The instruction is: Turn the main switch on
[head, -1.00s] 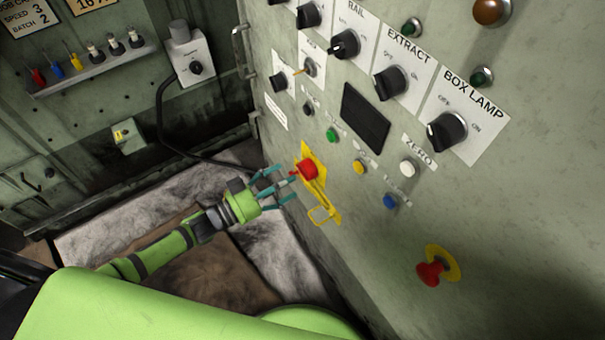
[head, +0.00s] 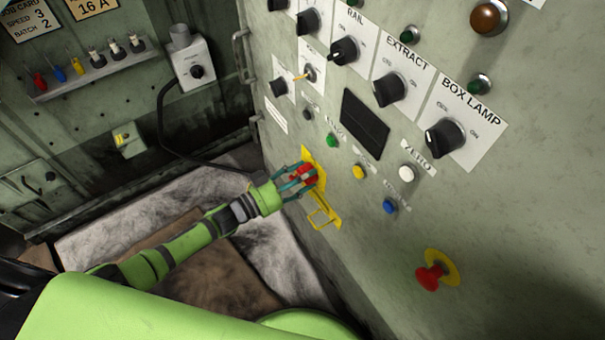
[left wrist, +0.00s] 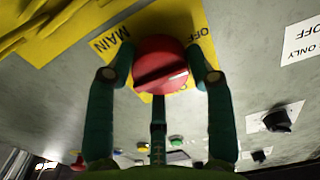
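The main switch is a red rotary knob on a yellow plate; the knob (head: 308,174) is on the panel wall in the head view. In the left wrist view the red knob (left wrist: 160,66) sits large at upper middle, with a white mark on its right side. The yellow plate (left wrist: 118,42) reads MAIN, with OFF lettering partly covered at its right. My left gripper (head: 306,178) is at the knob, its teal fingers closed in around it. In the wrist view its two side fingers (left wrist: 162,66) lie against the knob's sides and a third is below. My right gripper is not in view.
A yellow hasp-like bracket (head: 322,218) sticks out just below the switch. Green (head: 332,140), yellow (head: 359,172), white (head: 407,173) and blue (head: 390,206) buttons are to its right. A red mushroom button (head: 430,278) is lower right. A black cable (head: 163,125) hangs behind.

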